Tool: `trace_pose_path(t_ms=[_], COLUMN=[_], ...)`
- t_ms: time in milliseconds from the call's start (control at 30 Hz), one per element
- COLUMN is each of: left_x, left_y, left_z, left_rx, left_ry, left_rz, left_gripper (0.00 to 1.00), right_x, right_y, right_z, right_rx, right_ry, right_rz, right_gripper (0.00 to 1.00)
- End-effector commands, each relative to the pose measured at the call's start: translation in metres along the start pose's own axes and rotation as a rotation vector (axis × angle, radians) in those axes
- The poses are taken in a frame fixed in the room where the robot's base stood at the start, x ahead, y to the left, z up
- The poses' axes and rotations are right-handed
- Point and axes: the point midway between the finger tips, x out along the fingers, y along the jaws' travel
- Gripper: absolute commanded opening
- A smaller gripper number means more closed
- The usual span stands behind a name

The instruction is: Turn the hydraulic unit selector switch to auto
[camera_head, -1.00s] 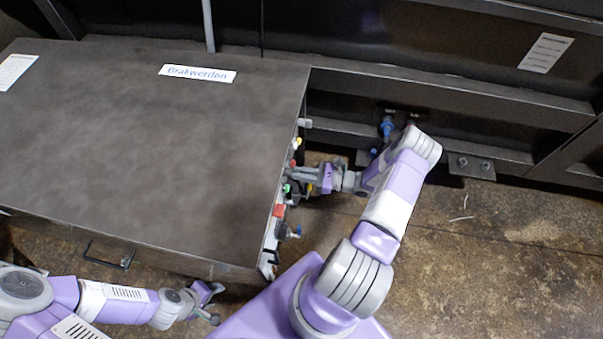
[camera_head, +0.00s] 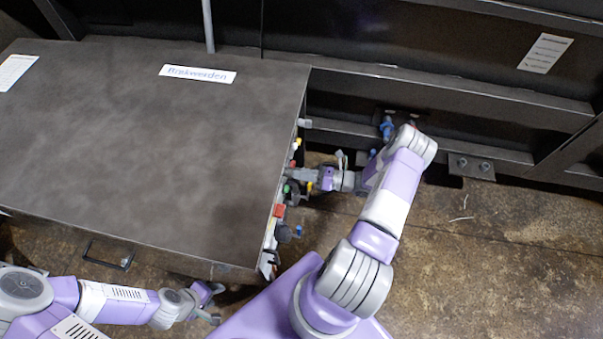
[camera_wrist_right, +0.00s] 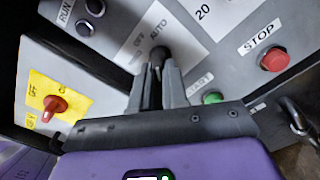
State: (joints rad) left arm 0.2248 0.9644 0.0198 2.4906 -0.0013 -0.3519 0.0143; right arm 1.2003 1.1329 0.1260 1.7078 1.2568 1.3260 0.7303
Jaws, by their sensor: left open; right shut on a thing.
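The black selector switch (camera_wrist_right: 157,52) is on the grey panel in the right wrist view, beside a white label with AUTO on it. My right gripper (camera_wrist_right: 160,75) is shut on the switch, with a finger on each side of it. The fingers hide part of the knob, so its exact setting is hard to read. In the head view my right gripper (camera_head: 300,174) reaches the control side of the dark cabinet (camera_head: 150,130) from the right. My left gripper (camera_head: 216,301) is open and empty in front of the cabinet, at the lower left.
In the right wrist view, a red STOP button (camera_wrist_right: 274,59) and a green START button (camera_wrist_right: 213,98) are right of the switch. A red rotary switch on a yellow plate (camera_wrist_right: 50,92) is at the left. Open floor (camera_head: 490,260) lies right of my right arm.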

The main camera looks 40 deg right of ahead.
Motion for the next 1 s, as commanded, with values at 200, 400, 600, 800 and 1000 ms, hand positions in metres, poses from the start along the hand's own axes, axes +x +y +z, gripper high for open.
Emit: trace_pose_path(t_ms=[200, 400, 600, 800, 1000], left_x=[0.0002, 0.0002, 0.0002, 0.0002, 0.0002], left_y=[-0.0001, -0.0001, -0.0001, -0.0001, -0.0001], left_z=[0.0000, 0.0000, 0.0000, 0.0000, 0.0000], left_rx=[0.000, 0.000, 0.000, 0.000, 0.000], left_ry=[0.000, 0.000, 0.000, 0.000, 0.000], left_rz=[0.000, 0.000, 0.000, 0.000, 0.000], left_gripper=[0.45, 0.45, 0.45, 0.45, 0.45], right_x=[-0.0003, -0.0003, -0.0003, -0.0004, -0.0003], right_y=[-0.0005, -0.0006, -0.0006, -0.0005, -0.0005], right_z=[-0.0004, -0.0005, -0.0006, -0.0006, -0.0005], right_rx=[0.087, 0.122, 0.128, 0.128, 0.126], right_ry=[0.000, 0.000, 0.000, 0.000, 0.000], right_rz=[-0.001, -0.001, -0.001, -0.001, -0.001], right_gripper=[0.00, 0.00, 0.00, 0.00, 0.39])
